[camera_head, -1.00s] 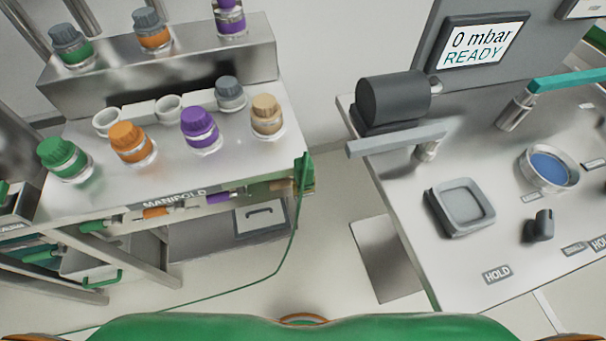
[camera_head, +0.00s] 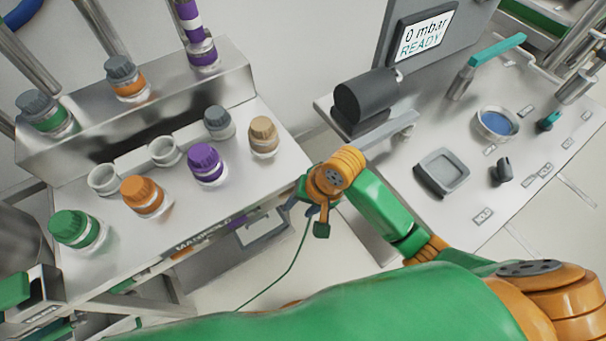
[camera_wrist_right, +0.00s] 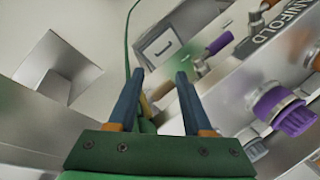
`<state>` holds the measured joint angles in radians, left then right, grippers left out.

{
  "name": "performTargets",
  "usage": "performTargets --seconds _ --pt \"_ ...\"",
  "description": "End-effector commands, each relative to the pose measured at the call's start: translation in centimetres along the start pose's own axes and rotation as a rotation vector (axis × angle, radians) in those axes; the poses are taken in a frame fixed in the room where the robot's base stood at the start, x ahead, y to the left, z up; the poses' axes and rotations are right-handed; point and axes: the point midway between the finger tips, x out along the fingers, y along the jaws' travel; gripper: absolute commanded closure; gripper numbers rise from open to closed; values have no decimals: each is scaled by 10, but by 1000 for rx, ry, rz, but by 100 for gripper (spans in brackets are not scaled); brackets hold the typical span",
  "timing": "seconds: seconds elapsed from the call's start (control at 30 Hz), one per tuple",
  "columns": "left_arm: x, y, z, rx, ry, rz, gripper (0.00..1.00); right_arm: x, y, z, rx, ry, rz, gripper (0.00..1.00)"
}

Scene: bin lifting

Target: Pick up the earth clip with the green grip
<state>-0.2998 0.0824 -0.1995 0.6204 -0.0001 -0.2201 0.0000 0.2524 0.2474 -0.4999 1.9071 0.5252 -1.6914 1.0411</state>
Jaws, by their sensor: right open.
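My right gripper (camera_head: 300,207) is open at the right end of the manifold bench, pointing down and left in the head view. In the right wrist view its two blue fingers (camera_wrist_right: 160,76) stand apart. A small green and yellowish piece (camera_wrist_right: 147,108) shows low between them, beside the left finger; it may be part of the earth clip, but I cannot tell. The clip's grip is not clearly visible in the head view, where my gripper covers the bench end. A green cable (camera_head: 292,262) runs down from there to the floor. My left gripper is out of view.
The manifold bench (camera_head: 110,250) carries several capped bottles, including a purple-capped one (camera_head: 206,165). Floor shows between the two.

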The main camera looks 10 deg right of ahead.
Motion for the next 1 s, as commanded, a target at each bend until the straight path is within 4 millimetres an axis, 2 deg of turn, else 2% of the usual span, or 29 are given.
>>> performTargets --seconds 0.17,0.27,0.5,0.57,0.63,0.7,1.0 --pt "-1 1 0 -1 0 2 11 -24 -14 -19 175 -22 66 50" --pt "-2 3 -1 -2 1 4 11 -44 -19 -33 314 -16 129 50" --pt "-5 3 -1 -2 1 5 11 -112 -16 -68 733 87 303 50" --pt "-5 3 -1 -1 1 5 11 -119 -15 -71 791 105 322 50" --pt "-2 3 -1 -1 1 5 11 -114 -11 -72 822 112 332 50" --pt "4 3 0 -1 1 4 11 -97 -4 -70 827 111 336 50" --pt "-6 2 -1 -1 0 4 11 -52 11 -69 825 113 333 50"
